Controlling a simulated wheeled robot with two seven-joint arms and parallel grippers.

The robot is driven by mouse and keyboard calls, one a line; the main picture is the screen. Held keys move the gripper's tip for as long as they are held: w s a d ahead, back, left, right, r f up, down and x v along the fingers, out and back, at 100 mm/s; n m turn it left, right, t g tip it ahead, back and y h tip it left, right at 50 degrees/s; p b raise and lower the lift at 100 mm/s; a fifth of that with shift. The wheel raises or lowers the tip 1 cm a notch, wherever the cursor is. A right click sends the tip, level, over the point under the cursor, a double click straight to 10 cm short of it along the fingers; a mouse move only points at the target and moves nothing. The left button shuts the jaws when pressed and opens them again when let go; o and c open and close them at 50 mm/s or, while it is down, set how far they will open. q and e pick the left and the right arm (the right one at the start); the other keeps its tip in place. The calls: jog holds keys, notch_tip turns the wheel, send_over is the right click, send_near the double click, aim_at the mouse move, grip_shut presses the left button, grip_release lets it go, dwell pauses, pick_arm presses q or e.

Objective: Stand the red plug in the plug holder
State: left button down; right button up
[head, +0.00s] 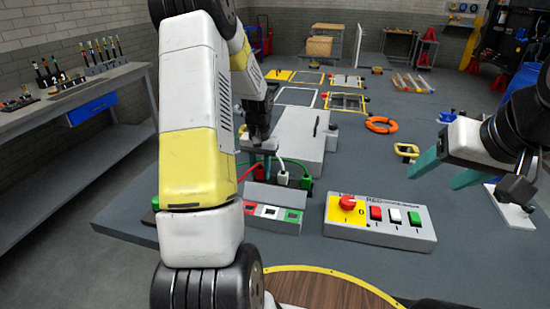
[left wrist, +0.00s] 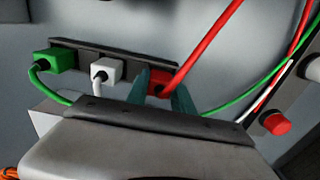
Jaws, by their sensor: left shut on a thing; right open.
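The red plug (left wrist: 157,89) is between the teal fingers of my left gripper (left wrist: 161,95), which is shut on it. A red cable (left wrist: 205,45) runs up from the plug. In the left wrist view the plug is at the right end of the dark plug holder (left wrist: 135,59); I cannot tell whether it is seated or just above. My right gripper (head: 450,172) is open and empty, far to the right.
A white plug (head: 283,178) and a green plug (head: 306,182) stand at the holder, close to my left fingers. A control panel (head: 380,222) with a red knob and buttons lies to the right. A grey box (head: 302,150) is behind. Loose cables run nearby.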

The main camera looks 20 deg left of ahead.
pick_arm(q)
jog(key=shift+f, duration=0.1)
jog(key=c, duration=1)
grip_release()
jog(key=shift+r, duration=3.9)
